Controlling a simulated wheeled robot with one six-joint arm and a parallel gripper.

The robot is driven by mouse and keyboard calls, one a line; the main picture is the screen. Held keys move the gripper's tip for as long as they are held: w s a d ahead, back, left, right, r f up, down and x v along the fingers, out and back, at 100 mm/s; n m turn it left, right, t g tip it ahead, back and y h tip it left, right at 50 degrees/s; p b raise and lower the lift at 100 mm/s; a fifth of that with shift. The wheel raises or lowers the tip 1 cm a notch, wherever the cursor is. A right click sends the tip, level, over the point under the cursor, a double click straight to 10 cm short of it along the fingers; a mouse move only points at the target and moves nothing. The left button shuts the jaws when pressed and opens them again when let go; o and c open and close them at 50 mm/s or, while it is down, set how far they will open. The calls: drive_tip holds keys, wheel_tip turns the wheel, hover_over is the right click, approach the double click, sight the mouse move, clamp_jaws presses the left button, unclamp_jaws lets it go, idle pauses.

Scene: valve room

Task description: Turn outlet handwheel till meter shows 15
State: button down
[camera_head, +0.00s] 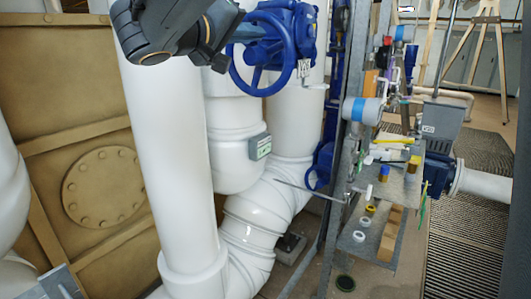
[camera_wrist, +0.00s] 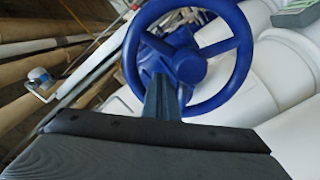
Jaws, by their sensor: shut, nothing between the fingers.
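A blue handwheel (camera_head: 291,82) with spokes sits on a blue valve body high on the white pipes. It fills the top middle of the wrist view (camera_wrist: 243,55), with its hub facing the camera. My gripper (camera_head: 275,33) reaches in from the left at the wheel. Its fingers are shut and empty. In the wrist view the fingertips (camera_wrist: 161,84) overlap the wheel's left opening, between rim and hub; I cannot tell whether they touch it. A small grey box with a pale green display, likely the meter (camera_head: 260,146), is on the pipe below; its reading is too small to read.
A thick white pipe (camera_head: 165,130) stands left of the wheel. A cluttered metal rack (camera_head: 375,205) with blue-and-white gauges (camera_head: 362,110) is on the right. Grating floor (camera_head: 465,250) lies beyond it.

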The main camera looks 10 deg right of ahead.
drive_tip(key=b+v, duration=0.1)
drive_tip(key=v, duration=1)
drive_tip(key=shift+s, duration=0.15)
drive_tip(key=d+f+n+g+y, duration=0.1)
drive_tip(key=d+f+g, duration=0.25)
drive_tip(key=f, duration=0.45)
drive_tip(key=s+d+f+n+g+y, duration=0.1)
drive_tip(key=d+f+g, duration=0.1)
drive_tip(key=d+f, duration=0.45)
drive_tip(key=d+f+n+g+y, duration=0.1)
drive_tip(key=d+f+g+y, duration=0.1)
drive_tip(key=f, duration=0.7)
drive_tip(key=s+d+f+m+g+y, duration=0.1)
drive_tip(key=s+f+y, duration=0.3)
drive_tip(key=f, duration=0.7)
drive_tip(key=s+d+f+m+g+y, duration=0.2)
drive_tip(key=s+d+f+g+y, duration=0.2)
drive_tip(key=s+f, duration=0.4)
drive_tip(key=shift+s+d+f+y, duration=0.2)
drive_tip(key=shift+s+f+y, duration=0.2)
drive_tip(key=shift+f, duration=1.7)
